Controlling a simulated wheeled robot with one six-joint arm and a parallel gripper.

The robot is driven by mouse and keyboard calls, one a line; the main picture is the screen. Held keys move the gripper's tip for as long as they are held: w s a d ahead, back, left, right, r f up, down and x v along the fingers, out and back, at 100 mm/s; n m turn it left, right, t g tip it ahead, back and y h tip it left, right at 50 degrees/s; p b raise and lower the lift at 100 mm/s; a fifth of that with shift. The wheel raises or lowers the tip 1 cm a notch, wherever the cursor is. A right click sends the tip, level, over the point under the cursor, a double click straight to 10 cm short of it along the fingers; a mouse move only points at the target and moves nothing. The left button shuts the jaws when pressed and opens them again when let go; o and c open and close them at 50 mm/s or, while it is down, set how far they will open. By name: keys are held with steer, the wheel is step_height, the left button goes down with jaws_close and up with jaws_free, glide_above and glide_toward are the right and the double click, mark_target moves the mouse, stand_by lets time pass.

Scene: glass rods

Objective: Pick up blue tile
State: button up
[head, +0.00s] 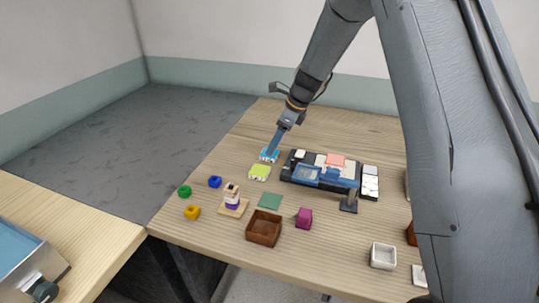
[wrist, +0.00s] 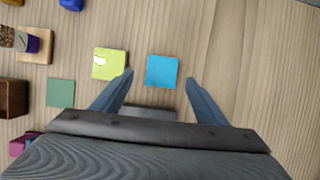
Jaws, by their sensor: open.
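The blue tile (wrist: 162,71) is a flat light-blue square lying on the wooden table. In the wrist view it sits between and slightly ahead of my two fingertips. My gripper (wrist: 159,78) is open and empty, one finger on each side of the tile; I see no contact. In the head view, my gripper (head: 273,148) points down over the blue tile (head: 268,157), which it partly covers. The height of the fingertips above the table is hard to tell.
A lime tile (wrist: 108,65) with a white mark lies close left of the blue tile, near the left finger. A green tile (wrist: 60,92) lies farther left. A black tray (head: 286,172) with several tiles stands to the right in the head view. The table beyond the blue tile is clear.

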steer(key=shift+p+x, duration=0.75)
steer(key=shift+x, duration=1.6)
steer(key=shift+w+d, duration=0.1)
steer(key=shift+w, duration=0.05)
steer(key=shift+r, duration=0.1)
steer(key=c, duration=1.2)
